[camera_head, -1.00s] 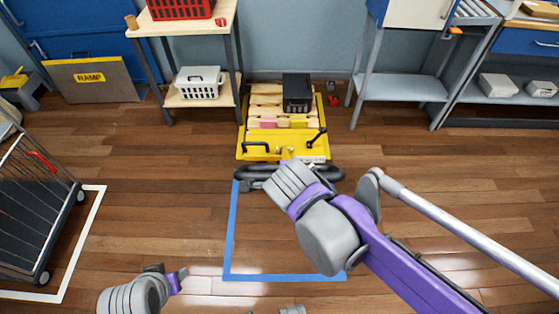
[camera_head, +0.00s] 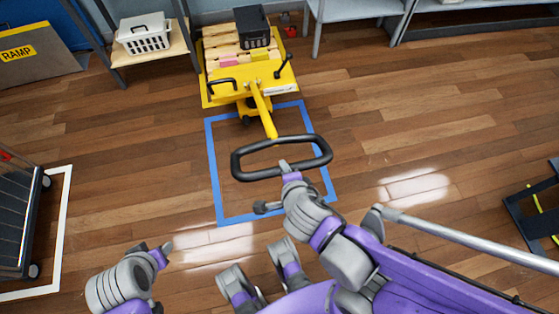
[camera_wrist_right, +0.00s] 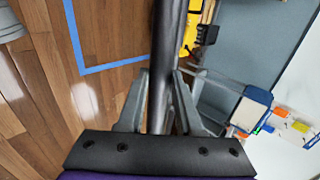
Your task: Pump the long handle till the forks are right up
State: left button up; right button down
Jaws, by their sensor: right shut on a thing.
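The long handle has a black loop grip (camera_head: 245,176) on a yellow shaft (camera_head: 263,112) that rises from the yellow pallet truck (camera_head: 222,95). The handle leans well out toward me over the floor. My right gripper (camera_head: 287,167) is shut on the near side of the loop. In the right wrist view the dark handle bar (camera_wrist_right: 162,60) runs between the two fingers (camera_wrist_right: 157,100). The forks are hidden under the wooden pallet (camera_head: 218,48). My left gripper (camera_head: 154,249) is empty and apart from the truck, low at the left, its fingers spread.
A black crate (camera_head: 252,27) sits on the pallet. A blue tape outline (camera_head: 213,170) marks the floor under the handle. Floor at the right is mostly clear.

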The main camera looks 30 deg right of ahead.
pick_arm(q)
jog(key=shift+a+f, duration=0.15)
jog(key=shift+f, duration=0.15)
pick_arm(e)
jog(key=shift+s+a+f, duration=0.1)
jog(key=shift+s+f, duration=0.5)
jog(key=shift+f, duration=0.3)
jog(key=c, duration=0.6)
grip_release()
jog(key=shift+w, duration=0.15)
jog(key=shift+r, duration=0.1)
pick_arm(q)
jog(key=shift+r, duration=0.15)
pick_arm(e)
jog(key=shift+r, duration=0.15)
